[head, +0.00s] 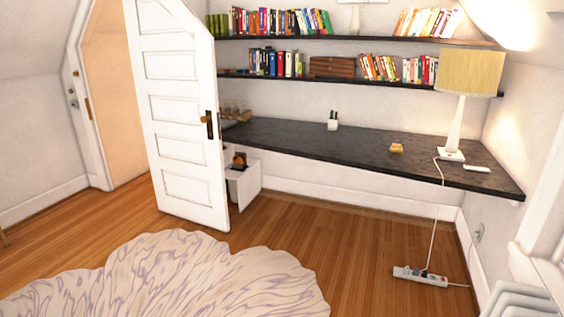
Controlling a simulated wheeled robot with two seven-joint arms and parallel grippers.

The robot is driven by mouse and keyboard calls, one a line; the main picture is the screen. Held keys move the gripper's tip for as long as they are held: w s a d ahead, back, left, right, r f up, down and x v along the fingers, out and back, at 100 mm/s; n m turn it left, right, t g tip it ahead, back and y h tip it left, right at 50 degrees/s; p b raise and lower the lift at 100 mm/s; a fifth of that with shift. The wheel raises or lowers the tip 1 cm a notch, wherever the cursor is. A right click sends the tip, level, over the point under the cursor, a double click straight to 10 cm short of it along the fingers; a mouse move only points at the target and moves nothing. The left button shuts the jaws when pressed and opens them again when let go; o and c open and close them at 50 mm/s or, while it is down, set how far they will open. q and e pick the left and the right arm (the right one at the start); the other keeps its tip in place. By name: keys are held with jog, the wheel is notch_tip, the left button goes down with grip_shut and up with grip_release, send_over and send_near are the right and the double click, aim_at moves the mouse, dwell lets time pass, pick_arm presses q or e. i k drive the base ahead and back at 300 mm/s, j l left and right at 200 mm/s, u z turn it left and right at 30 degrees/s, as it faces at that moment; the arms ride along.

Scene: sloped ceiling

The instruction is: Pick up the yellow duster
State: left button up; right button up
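A small yellow-orange block-like thing (396,148), which looks like the yellow duster, lies on the dark desk (290,139). It is on the right half of the desk, left of the lamp's foot, with bare desk around it. It is small in the view, so its details are hard to tell. Neither of my grippers shows in the head view.
A lamp (472,72), a white remote-like object (477,169) and a pen cup (333,121) stand or lie on the desk. A power strip (420,276) with a cord is on the floor.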

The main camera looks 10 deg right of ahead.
aim_at(395, 148)
jog(key=i+z, duration=0.45)
jog(key=i, duration=0.3)
jog(key=i+j+z, duration=0.15)
jog(key=i+z, duration=0.35)
jog(key=i, duration=0.3)
jog(key=i+z, duration=0.2)
jog(key=i, duration=0.3)
jog(key=i+z, duration=0.2)
jog(key=i, duration=0.3)
jog(key=i+j+z, duration=0.2)
jog(key=i, duration=0.3)
jog(key=i+j+z, duration=0.2)
jog(key=i, duration=0.3)
jog(key=i+l, duration=0.15)
jog(key=i, duration=0.25)
jog(key=i+l+z, duration=0.1)
jog(key=i, duration=0.3)
jog(key=i+l, duration=0.25)
jog(key=i, duration=0.15)
